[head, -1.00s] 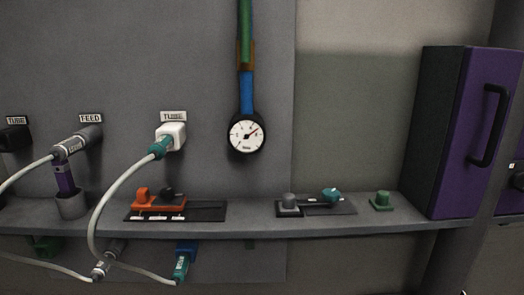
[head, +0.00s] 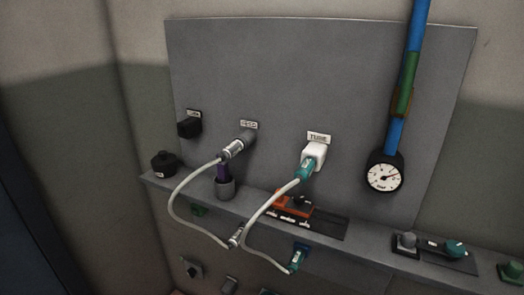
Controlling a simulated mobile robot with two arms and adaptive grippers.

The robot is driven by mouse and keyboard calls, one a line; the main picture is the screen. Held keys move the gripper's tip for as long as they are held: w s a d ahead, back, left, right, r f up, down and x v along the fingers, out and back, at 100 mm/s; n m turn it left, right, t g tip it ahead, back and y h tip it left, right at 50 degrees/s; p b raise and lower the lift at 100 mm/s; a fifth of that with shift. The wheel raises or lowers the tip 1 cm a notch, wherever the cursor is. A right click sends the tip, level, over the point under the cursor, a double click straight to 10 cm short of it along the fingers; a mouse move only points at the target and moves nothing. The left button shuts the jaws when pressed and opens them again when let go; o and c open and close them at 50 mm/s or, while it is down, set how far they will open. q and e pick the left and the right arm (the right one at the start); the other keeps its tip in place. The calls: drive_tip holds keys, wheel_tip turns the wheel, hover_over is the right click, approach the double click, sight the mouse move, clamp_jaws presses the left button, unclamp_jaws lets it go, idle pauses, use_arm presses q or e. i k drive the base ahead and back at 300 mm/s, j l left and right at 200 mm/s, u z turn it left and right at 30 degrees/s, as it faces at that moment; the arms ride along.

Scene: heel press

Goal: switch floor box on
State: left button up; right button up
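Neither of my grippers shows in the head view. I cannot pick out a thing that is clearly the floor box. Low in the picture, below the shelf, small dark and grey parts (head: 191,268) and (head: 230,285) are cut off or too dim to identify.
A grey wall panel (head: 260,70) carries two white hoses, a white block (head: 314,154) under a label and a round gauge (head: 384,177). A narrow shelf (head: 372,254) below holds a black round pot (head: 164,163), an orange switch unit (head: 290,207) and a teal knob (head: 456,248).

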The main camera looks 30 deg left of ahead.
sight(192, 272)
drive_tip(key=u, duration=1.55)
drive_tip(key=j+z, duration=0.1)
drive_tip(key=i, duration=0.05)
